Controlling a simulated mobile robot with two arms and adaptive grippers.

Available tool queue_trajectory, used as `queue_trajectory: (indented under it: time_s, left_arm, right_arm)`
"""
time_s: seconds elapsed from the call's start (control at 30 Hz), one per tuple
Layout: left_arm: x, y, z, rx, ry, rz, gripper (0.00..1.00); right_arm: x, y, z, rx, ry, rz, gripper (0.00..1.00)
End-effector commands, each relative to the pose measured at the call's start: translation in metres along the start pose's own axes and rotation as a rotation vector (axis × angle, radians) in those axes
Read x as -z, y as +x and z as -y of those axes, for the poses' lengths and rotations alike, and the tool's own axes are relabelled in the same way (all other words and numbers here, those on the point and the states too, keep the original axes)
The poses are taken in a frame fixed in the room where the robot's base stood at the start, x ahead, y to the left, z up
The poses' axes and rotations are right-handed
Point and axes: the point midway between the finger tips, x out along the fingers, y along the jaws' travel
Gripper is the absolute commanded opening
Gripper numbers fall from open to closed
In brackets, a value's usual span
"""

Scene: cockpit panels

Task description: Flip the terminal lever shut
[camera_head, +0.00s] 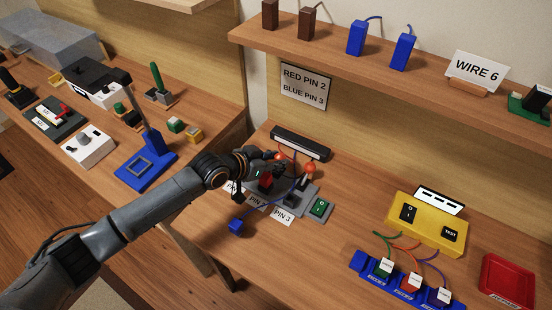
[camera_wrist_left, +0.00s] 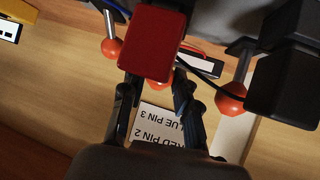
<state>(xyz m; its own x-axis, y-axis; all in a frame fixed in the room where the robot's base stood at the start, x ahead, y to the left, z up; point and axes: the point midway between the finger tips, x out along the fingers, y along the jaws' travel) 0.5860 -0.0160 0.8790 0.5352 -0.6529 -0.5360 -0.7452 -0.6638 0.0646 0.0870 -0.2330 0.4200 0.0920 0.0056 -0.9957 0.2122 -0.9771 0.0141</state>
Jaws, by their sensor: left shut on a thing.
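The grey terminal block (camera_head: 290,196) sits on the right-hand table, with upright levers ending in orange ball knobs. One knob (camera_head: 309,169) stands clear to the right of my left gripper (camera_head: 278,163). In the left wrist view, knobs show at the left (camera_wrist_left: 112,47) and right (camera_wrist_left: 230,98). A middle knob (camera_wrist_left: 160,78) is partly hidden behind a red block (camera_wrist_left: 152,42), between the fingers of my left gripper (camera_wrist_left: 156,92). That gripper is shut on this lever knob; the contact itself is mostly hidden. The red block also shows in the head view (camera_head: 266,179). My right gripper is not in view.
Pin label cards (camera_head: 283,216) lie in front of the block. A black bar (camera_head: 300,143) lies behind. A shelf (camera_head: 400,77) overhangs the back. The table's front middle is clear.

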Motion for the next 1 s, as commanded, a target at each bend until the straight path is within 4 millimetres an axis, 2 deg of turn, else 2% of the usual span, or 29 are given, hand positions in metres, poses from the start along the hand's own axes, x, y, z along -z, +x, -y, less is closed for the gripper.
queue_trajectory:
  time_s: [0.27,0.3,0.4,0.77,0.87,1.0]
  left_arm:
    - [0.002,0.0,0.001,0.001,0.001,-0.004,0.0]
    - [0.002,0.0,0.001,0.001,0.001,-0.004,0.34]
    - [0.002,0.0,0.001,0.001,0.001,-0.003,0.54]
    - [0.0,-0.003,0.0,0.0,-0.001,-0.001,0.54]
    - [0.0,-0.012,0.001,0.0,0.0,-0.001,0.54]
    - [0.0,-0.037,0.001,0.001,0.001,-0.001,0.54]
  right_arm:
    - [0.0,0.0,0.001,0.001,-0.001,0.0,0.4]
    - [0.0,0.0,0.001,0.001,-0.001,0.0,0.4]
    - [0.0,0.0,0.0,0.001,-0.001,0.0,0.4]
    - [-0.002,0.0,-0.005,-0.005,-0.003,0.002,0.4]
    - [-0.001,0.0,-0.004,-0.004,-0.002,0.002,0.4]
    - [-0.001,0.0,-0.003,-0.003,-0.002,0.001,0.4]
